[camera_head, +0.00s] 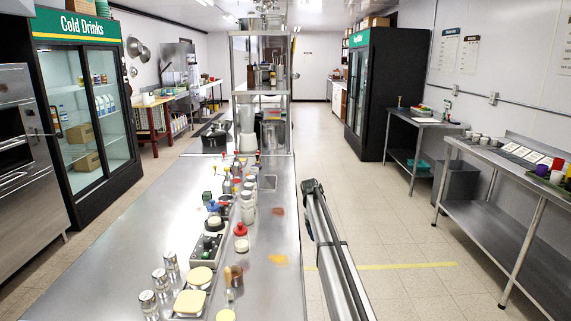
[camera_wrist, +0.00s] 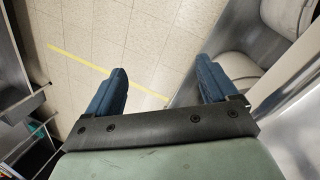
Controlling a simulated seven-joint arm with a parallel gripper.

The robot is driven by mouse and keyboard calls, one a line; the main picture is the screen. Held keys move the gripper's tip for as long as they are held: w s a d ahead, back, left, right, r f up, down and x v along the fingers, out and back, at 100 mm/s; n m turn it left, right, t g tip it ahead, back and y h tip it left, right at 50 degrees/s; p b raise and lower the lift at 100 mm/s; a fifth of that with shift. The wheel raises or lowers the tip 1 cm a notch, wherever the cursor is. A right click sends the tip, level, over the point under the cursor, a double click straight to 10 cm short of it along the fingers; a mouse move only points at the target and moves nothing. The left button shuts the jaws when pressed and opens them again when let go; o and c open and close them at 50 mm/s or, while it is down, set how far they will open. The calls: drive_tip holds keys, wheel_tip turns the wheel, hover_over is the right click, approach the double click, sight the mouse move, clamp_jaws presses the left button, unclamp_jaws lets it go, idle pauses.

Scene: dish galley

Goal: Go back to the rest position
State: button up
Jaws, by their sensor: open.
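My gripper (camera_wrist: 161,66) shows in the wrist view with its two blue fingers spread wide apart. Nothing is between the fingers.
A long steel counter (camera_head: 150,235) on the left carries jars, bottles and a red-topped container (camera_head: 241,240). Steel side tables (camera_head: 480,170) stand along the right wall. A black fridge (camera_head: 385,90) stands farther back. The floor aisle (camera_head: 400,235) between is clear.

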drive_tip(key=s+d+f+m+g+y, duration=0.1)
drive_tip(key=s+d+f+m+g, duration=0.15)
drive_tip(key=s+f, duration=3.2)
drive_tip(key=s+f+m+g+y, duration=0.1)
drive_tip(key=s+f+g, duration=0.1)
drive_tip(key=s, duration=2)
drive_tip(key=s+f+m+g+y, duration=0.1)
drive_tip(key=s+f, duration=0.4)
drive_tip(key=s, duration=1.7)
drive_tip(key=shift+s+f+m+g, duration=0.2)
drive_tip(key=shift+s+m+g, duration=0.2)
drive_tip(key=shift+m+g, duration=0.3)
drive_tip(key=shift+c, duration=0.2)
